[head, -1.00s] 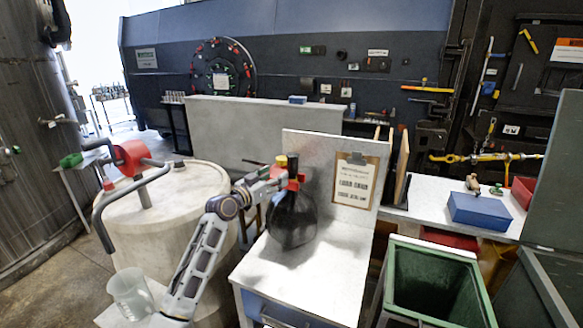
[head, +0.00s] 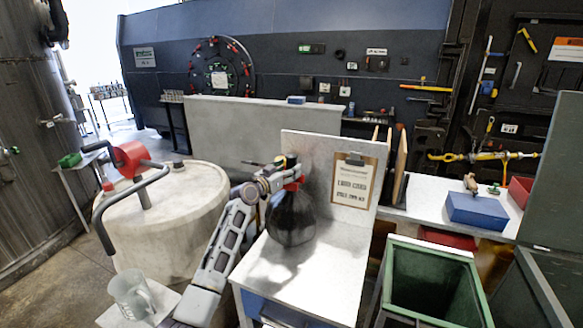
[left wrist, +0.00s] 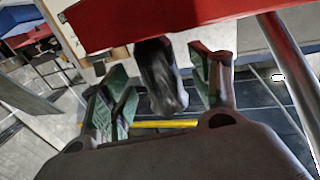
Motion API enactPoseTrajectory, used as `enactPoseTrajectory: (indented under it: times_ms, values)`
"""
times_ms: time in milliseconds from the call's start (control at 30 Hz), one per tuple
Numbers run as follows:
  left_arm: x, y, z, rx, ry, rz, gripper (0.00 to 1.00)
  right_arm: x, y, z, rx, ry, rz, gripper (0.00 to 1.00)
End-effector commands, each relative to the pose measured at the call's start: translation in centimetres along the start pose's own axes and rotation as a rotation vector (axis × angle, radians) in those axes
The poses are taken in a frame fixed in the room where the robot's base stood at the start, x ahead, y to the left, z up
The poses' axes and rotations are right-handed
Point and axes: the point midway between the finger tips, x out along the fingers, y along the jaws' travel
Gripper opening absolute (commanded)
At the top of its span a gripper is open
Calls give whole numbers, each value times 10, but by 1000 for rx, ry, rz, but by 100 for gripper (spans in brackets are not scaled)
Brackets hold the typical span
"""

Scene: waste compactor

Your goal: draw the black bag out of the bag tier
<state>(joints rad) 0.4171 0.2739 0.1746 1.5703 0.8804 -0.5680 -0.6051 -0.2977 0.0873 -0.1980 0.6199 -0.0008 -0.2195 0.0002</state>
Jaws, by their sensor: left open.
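A rounded black bag (head: 292,220) stands on a white bench top (head: 270,258), in front of its upright back panel. My left gripper (head: 294,184) is at the neck of the bag, with red and black parts over its top. In the left wrist view the green-padded fingers (left wrist: 162,66) are apart. A dark, glossy piece, which looks like the black bag (left wrist: 163,85), shows between them, with gaps at both sides. The gripper hides the top of the bag in the head view. My right gripper is not in view.
A clipboard notice (head: 354,181) is on the back panel. A pale round drum (head: 165,215) with a bent grey handle stands left, and a clear jug (head: 131,293) in front of it. An open green bin (head: 432,275) stands right. A blue box (head: 478,210) is on the right-hand counter.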

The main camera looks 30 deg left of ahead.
Motion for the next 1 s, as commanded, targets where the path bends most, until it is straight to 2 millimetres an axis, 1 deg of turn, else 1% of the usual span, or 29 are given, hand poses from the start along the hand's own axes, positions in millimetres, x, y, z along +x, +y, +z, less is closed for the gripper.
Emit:
enactPoseTrajectory:
  times_ms: [100,333,567,767,867,1000]
  values:
    - [10,0,-1,-3,1,0,62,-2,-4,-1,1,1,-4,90]
    - [23,-1,-1,-2,2,-1,62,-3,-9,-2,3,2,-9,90]
    - [26,0,0,-1,1,0,62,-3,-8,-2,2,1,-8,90]
    - [26,0,0,-1,1,0,62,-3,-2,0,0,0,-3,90]
    - [26,0,0,-1,1,0,50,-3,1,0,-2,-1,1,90]
    - [26,0,0,-1,1,0,32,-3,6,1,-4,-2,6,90]
